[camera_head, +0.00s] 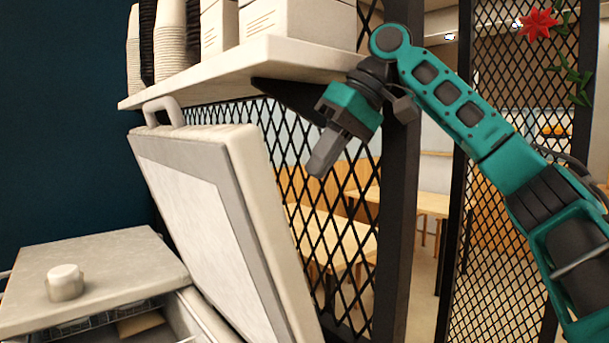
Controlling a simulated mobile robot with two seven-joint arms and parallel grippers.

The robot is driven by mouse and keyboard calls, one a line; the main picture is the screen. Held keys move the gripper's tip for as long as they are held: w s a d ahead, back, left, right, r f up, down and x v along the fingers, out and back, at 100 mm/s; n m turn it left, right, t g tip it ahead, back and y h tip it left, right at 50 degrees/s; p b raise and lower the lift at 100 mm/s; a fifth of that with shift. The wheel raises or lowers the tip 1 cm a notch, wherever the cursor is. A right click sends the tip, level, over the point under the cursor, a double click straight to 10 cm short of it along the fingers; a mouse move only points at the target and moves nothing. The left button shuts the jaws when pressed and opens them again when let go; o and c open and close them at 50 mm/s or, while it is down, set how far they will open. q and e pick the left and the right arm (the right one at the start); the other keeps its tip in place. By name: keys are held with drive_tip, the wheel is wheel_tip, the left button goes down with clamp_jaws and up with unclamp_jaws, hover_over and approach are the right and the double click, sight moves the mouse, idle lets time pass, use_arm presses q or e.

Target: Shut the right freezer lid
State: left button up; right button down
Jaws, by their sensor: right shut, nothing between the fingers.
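The right freezer lid (195,205) stands raised and tilted in the middle left of the head view, its inner panel facing left. A loop handle (163,108) sits on its upper edge. The freezer body (212,318) shows only in part at the bottom. My right gripper (318,168) is shut and empty, pointing down to the right of the raised lid and apart from it in the picture. My left gripper is not in view.
A shelf (250,62) with stacked cups (170,40) and white boxes (290,20) hangs above the lid, close to my right wrist. A black mesh partition (345,240) stands behind. A left lid (90,270) with a round knob (65,282) lies lower left.

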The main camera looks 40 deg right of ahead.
drive_tip(key=x, duration=0.8)
drive_tip(key=shift+f, duration=0.25)
drive_tip(key=shift+a, duration=0.15)
drive_tip(key=shift+a, duration=0.1)
